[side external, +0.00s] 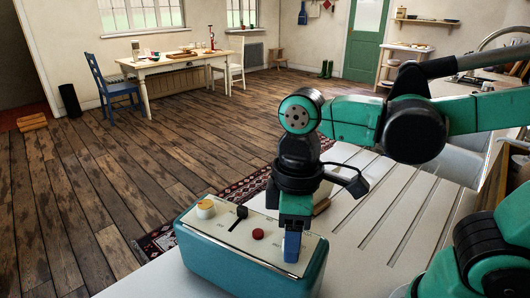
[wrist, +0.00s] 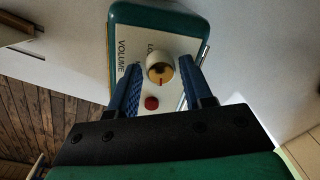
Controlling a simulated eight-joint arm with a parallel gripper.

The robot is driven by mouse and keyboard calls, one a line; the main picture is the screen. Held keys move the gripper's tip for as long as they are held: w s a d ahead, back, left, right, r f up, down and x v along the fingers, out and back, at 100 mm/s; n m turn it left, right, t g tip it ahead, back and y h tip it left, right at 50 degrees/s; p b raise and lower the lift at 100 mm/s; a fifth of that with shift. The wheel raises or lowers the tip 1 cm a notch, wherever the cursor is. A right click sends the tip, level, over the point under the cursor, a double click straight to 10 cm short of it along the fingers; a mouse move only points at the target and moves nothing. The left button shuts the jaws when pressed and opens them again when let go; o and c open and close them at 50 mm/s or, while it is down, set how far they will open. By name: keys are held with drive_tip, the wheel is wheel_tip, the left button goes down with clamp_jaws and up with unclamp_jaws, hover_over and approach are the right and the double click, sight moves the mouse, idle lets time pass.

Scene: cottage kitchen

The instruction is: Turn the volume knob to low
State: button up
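A teal box (side external: 245,266) with a cream top panel stands on the white counter. In the wrist view, a cream knob with a yellow face (wrist: 159,72) sits on its panel (wrist: 125,28), near the printed word VOLUME and a partly covered label starting "LO". A red mark on the knob's face points toward the red button (wrist: 151,103). My gripper (wrist: 164,64) is open, one blue finger on each side of the knob, with small gaps visible. In the side view, my gripper (side external: 291,248) reaches down to the box's right end and hides this knob.
The panel also carries another cream-and-yellow knob (side external: 206,208), a black slider (side external: 241,212) and the red button (side external: 258,233) in the side view. The grooved white counter (side external: 375,215) is clear to the right of the box. A dining table (side external: 180,63) stands far behind.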

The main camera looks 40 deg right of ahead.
drive_tip(key=shift+o, duration=0.9)
drive_tip(key=shift+d+r, duration=0.1)
drive_tip(key=shift+r, duration=2.7)
drive_tip(key=shift+w, duration=0.1)
drive_tip(key=w+d+f+m+t, duration=0.5)
drive_tip(key=d+m+t, duration=0.2)
drive_tip(key=d, duration=0.1)
drive_tip(key=shift+w+d+m+t+h, duration=0.25)
drive_tip(key=shift+w+m+t+h, duration=0.05)
